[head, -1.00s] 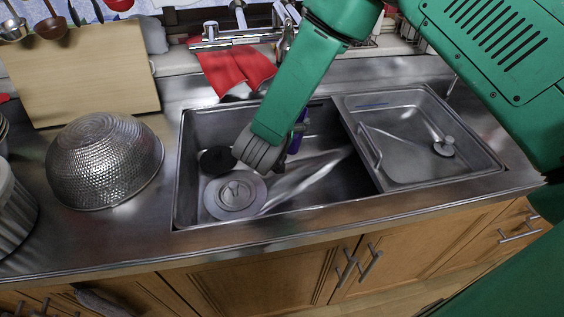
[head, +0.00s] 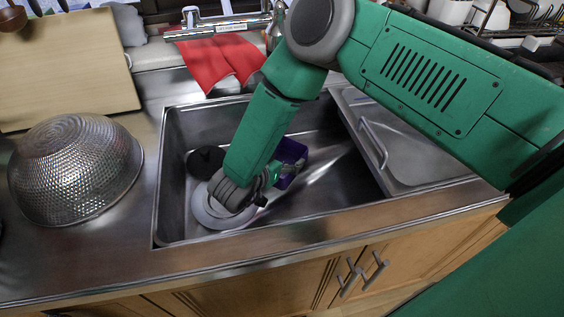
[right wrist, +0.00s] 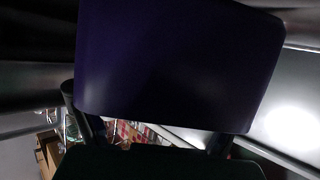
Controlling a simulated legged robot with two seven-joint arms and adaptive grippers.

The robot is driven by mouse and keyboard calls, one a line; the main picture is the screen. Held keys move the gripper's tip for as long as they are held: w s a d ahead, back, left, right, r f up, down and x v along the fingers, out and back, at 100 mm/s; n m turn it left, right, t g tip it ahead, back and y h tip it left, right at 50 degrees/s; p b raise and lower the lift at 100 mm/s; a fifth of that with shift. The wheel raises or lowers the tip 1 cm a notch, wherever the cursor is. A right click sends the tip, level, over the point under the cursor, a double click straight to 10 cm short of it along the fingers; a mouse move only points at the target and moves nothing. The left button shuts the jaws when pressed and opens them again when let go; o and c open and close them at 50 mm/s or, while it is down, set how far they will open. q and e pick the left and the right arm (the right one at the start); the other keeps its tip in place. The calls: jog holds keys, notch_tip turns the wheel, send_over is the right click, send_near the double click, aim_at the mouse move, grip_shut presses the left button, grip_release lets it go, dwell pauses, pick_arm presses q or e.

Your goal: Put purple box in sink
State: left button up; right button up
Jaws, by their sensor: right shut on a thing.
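The purple box (head: 290,160) shows in the head view inside the left basin of the steel sink (head: 335,190), partly hidden behind my right forearm and gripper. My right gripper (head: 275,178) reaches down into that basin and is shut on the box. In the right wrist view the box (right wrist: 180,65) fills the upper middle, dark purple, between the two fingers. I cannot tell whether the box touches the basin floor. My left gripper is not in view.
A hammered metal bowl (head: 75,170) lies upside down on the counter at left. A wooden board (head: 65,70) stands behind it. A red cloth (head: 222,60) hangs below the faucet (head: 225,25). A black disc (head: 205,160) is in the basin.

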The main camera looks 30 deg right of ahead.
notch_tip(320, 180, down, 2)
jog(key=shift+f, duration=0.2)
jog(key=shift+a+r, duration=0.15)
jog(key=shift+a, duration=0.35)
jog(key=o, duration=1.6)
jog(key=shift+d+f, duration=0.2)
jog(key=shift+d, duration=0.15)
jog(key=shift+r, duration=0.25)
jog(key=v, duration=0.8)
jog(key=shift+w+f, duration=0.1)
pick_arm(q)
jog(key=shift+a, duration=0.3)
